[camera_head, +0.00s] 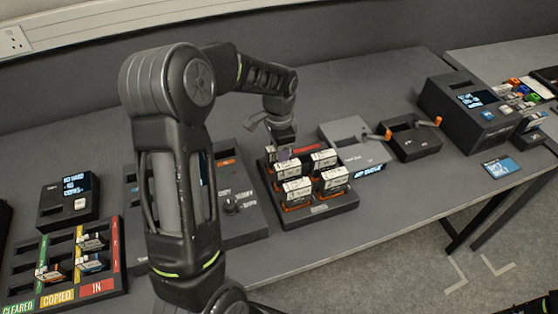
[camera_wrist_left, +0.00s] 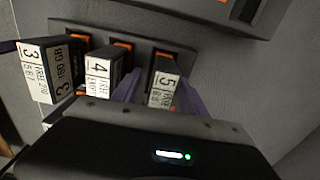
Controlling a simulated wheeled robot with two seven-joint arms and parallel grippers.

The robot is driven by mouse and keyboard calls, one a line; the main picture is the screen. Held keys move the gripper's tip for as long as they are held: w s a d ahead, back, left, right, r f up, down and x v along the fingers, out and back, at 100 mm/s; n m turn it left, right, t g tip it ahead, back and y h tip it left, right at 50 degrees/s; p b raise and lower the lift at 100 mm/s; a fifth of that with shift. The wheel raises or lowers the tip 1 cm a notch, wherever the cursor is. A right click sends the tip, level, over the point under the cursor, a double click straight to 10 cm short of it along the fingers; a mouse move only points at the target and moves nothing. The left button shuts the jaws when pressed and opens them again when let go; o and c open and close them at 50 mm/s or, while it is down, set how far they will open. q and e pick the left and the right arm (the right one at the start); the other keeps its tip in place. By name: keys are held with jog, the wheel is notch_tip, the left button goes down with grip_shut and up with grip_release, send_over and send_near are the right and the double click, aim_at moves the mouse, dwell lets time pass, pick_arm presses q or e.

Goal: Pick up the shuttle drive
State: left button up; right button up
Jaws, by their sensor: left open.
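A black drive tray (camera_head: 318,211) on the table holds several upright drives with white labels, such as a front drive (camera_head: 297,190). In the left wrist view, drives numbered 3 (camera_wrist_left: 48,72), 4 (camera_wrist_left: 100,72) and 5 (camera_wrist_left: 163,86) stand in a row. I cannot tell by any label which one is the shuttle drive. My left gripper (camera_head: 283,148) is over the back left of the tray, pointing down. In the wrist view its open purple fingers (camera_wrist_left: 160,97) stand on either side of drive 5. Contact is not clear. My right gripper is out of view.
A colour-marked rack (camera_head: 62,301) with a few drives is at the left. A grey box (camera_head: 358,138) and a black box with orange handles (camera_head: 412,140) stand right of the tray. A larger black device (camera_head: 455,112) is farther right. Bare table lies behind them.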

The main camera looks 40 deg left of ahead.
pick_arm(q)
grip_shut()
dwell(0.4)
dwell(0.4)
